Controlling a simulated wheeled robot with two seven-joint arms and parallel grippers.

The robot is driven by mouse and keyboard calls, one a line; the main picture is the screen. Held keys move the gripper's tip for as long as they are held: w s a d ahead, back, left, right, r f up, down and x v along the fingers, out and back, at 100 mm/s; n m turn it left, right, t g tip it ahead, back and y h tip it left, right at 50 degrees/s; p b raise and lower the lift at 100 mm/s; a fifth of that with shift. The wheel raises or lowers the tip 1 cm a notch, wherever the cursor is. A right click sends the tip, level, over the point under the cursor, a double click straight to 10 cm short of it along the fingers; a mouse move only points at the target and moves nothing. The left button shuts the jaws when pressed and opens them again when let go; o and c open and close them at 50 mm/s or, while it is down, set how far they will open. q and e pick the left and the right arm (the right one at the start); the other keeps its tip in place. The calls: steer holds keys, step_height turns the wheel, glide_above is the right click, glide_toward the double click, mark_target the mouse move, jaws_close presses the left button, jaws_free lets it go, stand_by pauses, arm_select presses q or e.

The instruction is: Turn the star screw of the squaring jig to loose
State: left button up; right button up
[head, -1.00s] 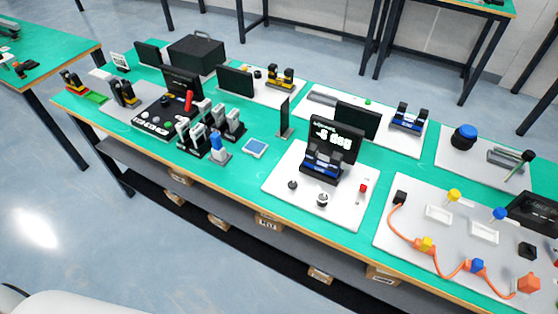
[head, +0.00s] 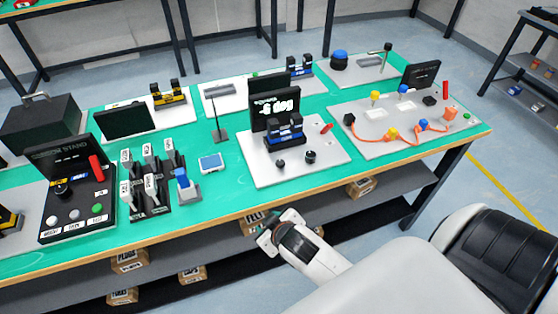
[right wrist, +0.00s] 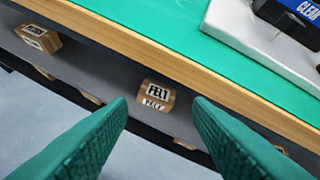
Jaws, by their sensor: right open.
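A pale panel (head: 300,172) on the green table carries a dark display (head: 274,107) reading about "-6 deg" and a black block with a blue label (head: 284,131). This looks like the squaring jig. Two small dark knobs, a left one (head: 280,163) and a right one (head: 310,156), stand at its front; which is the star screw is too small to tell. My right gripper (head: 268,236) is in front of the table edge, below and apart from the panel. In the right wrist view its teal fingers (right wrist: 160,102) are spread and empty. My left gripper is out of view.
The table's wooden front edge (right wrist: 150,45) lies between my right gripper and the panel. Cardboard boxes, one labelled FELT (right wrist: 156,95), sit on the shelf below. A switch rack (head: 150,190) stands left; a panel with an orange cable (head: 405,140) lies right.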

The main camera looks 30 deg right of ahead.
steer(key=w+a+r+n+t+y, duration=0.15)
steer(key=w+r+t, duration=0.3)
steer(key=r, duration=0.55)
steer(key=w+a+r+n+t+y, duration=0.15)
steer(key=w+r+t, duration=0.3)
steer(key=r, duration=0.55)
steer(key=a+r+n+g+y, duration=0.8)
steer(key=a+n+y, duration=0.65)
steer(key=n, duration=0.55)
steer(key=n+g+h, duration=0.4)
steer(key=g+h, duration=0.6)
steer(key=h, duration=0.7)
glide_above(280, 162)
step_height(280, 162, down, 10)
steer(key=shift+y, duration=0.25)
step_height(280, 162, down, 12)
steer(key=shift+r+p, duration=0.25)
steer(key=shift+p, duration=0.45)
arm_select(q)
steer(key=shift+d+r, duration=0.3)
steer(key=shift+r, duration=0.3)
